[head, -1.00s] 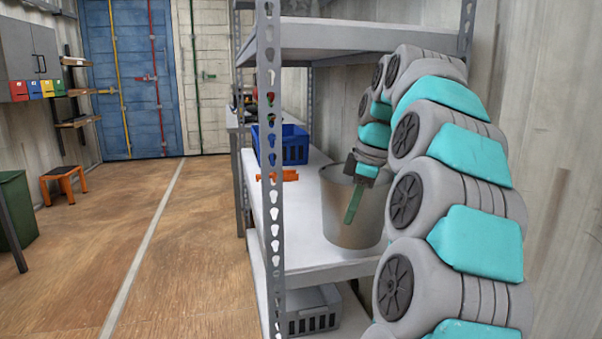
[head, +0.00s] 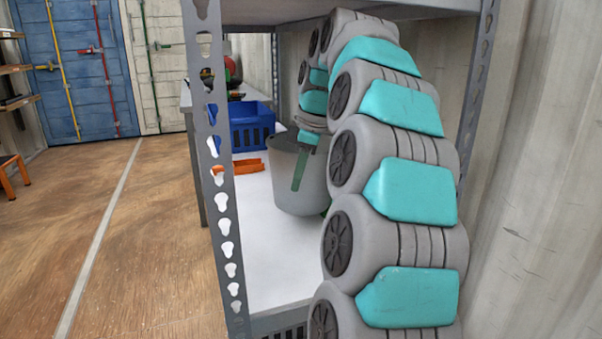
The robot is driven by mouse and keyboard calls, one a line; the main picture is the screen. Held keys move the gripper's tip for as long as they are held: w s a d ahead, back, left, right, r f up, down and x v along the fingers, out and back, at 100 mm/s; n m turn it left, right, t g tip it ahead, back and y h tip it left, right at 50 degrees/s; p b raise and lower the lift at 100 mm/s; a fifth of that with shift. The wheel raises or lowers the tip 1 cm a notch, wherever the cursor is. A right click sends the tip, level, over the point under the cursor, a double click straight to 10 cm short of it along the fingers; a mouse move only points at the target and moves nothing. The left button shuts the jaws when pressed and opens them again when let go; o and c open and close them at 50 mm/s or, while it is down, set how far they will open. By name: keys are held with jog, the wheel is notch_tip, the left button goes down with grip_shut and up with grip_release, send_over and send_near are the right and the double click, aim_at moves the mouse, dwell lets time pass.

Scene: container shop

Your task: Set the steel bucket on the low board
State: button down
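The steel bucket (head: 283,184), a plain grey tapered pail, is in the middle bay of the shelf rack, over the white shelf board (head: 262,265). It leans slightly, and I cannot tell whether its base touches the board. My gripper (head: 300,165) is at the bucket's rim. One green finger lies down the outside of the wall; the other finger is hidden, apparently inside the bucket. The gripper looks shut on the rim. My arm hides the bucket's right side. Below this board only a dark slotted crate edge (head: 290,332) shows; no lower board is clearly visible.
A blue crate (head: 252,132) and an orange item (head: 237,166) lie close left of and behind the bucket. The perforated front post (head: 222,200) and upper shelf (head: 270,12) bound the bay. The corrugated wall is close on the right.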

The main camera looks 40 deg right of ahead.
jog(key=w+a+f+p, duration=0.2)
jog(key=w+a+f, duration=0.2)
jog(key=w+a, duration=0.4)
jog(key=shift+w+a+f, duration=0.2)
jog(key=shift+a+f, duration=0.05)
jog(key=shift+a, duration=0.2)
dwell(0.3)
jog(key=c, duration=1)
grip_release()
jog(key=shift+f, duration=0.1)
jog(key=shift+c, duration=0.2)
jog(key=v, duration=0.7)
jog(key=shift+r+b, duration=0.25)
jog(key=shift+b, duration=0.15)
jog(key=shift+s, duration=0.1)
jog(key=shift+r, duration=0.1)
